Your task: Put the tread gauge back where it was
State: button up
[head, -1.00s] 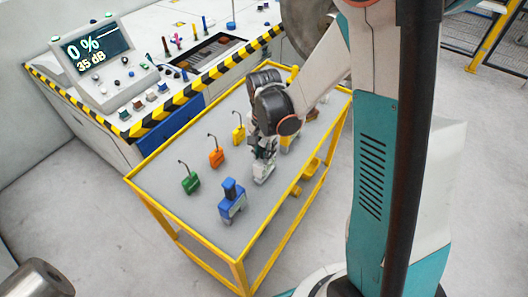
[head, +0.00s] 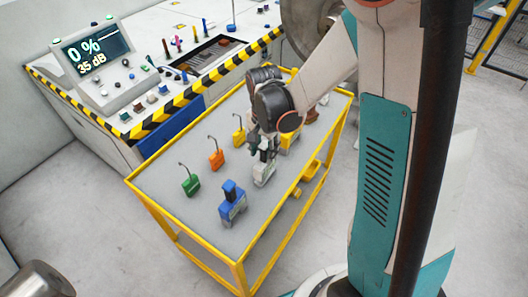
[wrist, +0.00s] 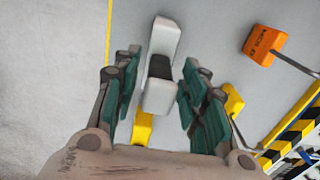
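A white-and-grey block-shaped gauge with a dark middle stands on the grey top of the yellow-framed cart (head: 185,217). No label shows which item is the tread gauge. The white gauge (head: 264,174) is right below my gripper (head: 264,148) in the head view. In the wrist view, the white gauge (wrist: 160,94) appears between the spread green fingers of my gripper (wrist: 160,100), with a gap on both sides. My gripper is open and holds nothing. A blue gauge (head: 232,205) stands nearer on the cart, and a yellow block (head: 291,140) stands behind my gripper.
Green (head: 191,186), orange (head: 216,160) and small yellow (head: 239,137) blocks with hooked wires line the cart's left side. The orange block also shows in the wrist view (wrist: 264,45). A control desk (head: 115,85) stands behind. Cart top around the blue gauge is clear.

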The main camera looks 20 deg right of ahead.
notch_tip(320, 180, up, 10)
jog(key=shift+s+r+p, duration=0.1)
jog(key=shift+r+p, duration=0.15)
jog(key=shift+p, duration=0.8)
jog(key=s+r+n+t, duration=0.7)
jog(key=s+r+n, duration=0.3)
jog(key=s, duration=0.4)
jog(key=shift+s+r+n, duration=0.35)
jog(key=shift+r+n, duration=0.05)
jog(key=shift+r, duration=0.35)
jog(key=shift+d, duration=0.1)
notch_tip(320, 180, down, 8)
jog(key=b, duration=0.8)
jog(key=shift+f, duration=0.2)
